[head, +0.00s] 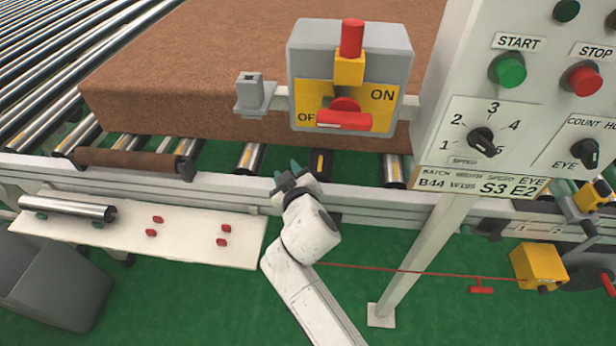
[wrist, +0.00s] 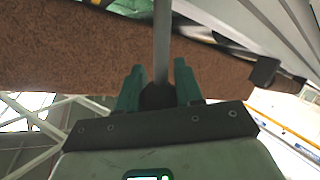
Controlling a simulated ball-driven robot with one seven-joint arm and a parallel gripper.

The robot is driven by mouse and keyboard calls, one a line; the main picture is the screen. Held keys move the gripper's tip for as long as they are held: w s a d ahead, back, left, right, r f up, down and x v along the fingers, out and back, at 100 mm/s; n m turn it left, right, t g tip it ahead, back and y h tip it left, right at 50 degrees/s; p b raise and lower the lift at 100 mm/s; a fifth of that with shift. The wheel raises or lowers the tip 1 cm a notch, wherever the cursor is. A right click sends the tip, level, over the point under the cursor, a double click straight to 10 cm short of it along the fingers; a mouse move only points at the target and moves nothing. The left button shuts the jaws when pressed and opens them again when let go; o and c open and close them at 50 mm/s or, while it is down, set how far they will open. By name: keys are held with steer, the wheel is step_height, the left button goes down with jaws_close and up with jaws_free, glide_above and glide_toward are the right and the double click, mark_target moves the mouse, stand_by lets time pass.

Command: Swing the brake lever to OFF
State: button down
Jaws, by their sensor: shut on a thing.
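My gripper (head: 290,178) is low in front of the conveyor's side rail, below the ON/OFF box, in the head view. In the wrist view its two green fingers (wrist: 160,88) are shut on a dark round knob (wrist: 158,98) at the end of a straight grey bar (wrist: 162,45). This bar looks like the brake lever; its pivot is out of view. The grey box (head: 302,62) has a yellow ON/OFF plate (head: 382,112), with ON at upper right and OFF at lower left. A red handle (head: 345,121) lies almost level across the plate.
A large brown mattress block (head: 180,60) lies on the rollers behind. A white control panel (head: 455,75) on a post stands at right. A red cord (head: 400,270) runs low across the green floor. A white shelf (head: 190,240) with red pegs is at left.

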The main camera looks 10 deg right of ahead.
steer(key=shift+w+a+f+n+g+h+b, duration=0.15)
steer(key=shift+w+a+f+n+h+b, duration=0.15)
steer(key=shift+a, duration=0.4)
steer(key=shift+w+a+f+n+g+h+b, duration=0.15)
steer(key=shift+a+f+n, duration=0.25)
steer(key=shift+a, duration=0.3)
steer(key=c, duration=0.8)
jaws_free()
steer(key=shift+a, duration=0.1)
steer(key=shift+o, duration=0.2)
steer(key=p+v, duration=0.1)
steer(key=v, duration=0.9)
steer(key=shift+s+r, duration=0.2)
steer(key=shift+s, duration=0.15)
